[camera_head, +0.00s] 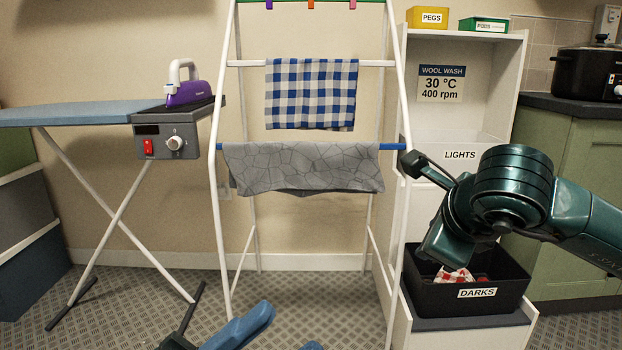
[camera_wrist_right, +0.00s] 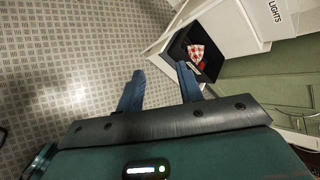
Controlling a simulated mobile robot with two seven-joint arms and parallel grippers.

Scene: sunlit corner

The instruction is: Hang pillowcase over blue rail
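The grey pillowcase (camera_head: 300,168) with a cracked-line pattern hangs over the blue rail (camera_head: 392,147) of the white drying rack in the head view. It covers most of the rail, and blue shows at both ends. Its lower edge is slightly uneven, and its back side is mostly hidden. My left gripper (camera_head: 290,327) is at the bottom edge, below and apart from the pillowcase, its blue fingers spread and partly cut off. My right arm is at the right. Its gripper (camera_wrist_right: 160,72) shows open and empty in the right wrist view, above the floor.
A blue-checked cloth (camera_head: 311,94) hangs on the white rail above. An ironing board (camera_head: 80,113) with a purple iron (camera_head: 190,93) stands left. At right are a white shelf unit, a black DARKS bin (camera_head: 470,308) holding red-checked cloth, and a green cabinet (camera_head: 570,190).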

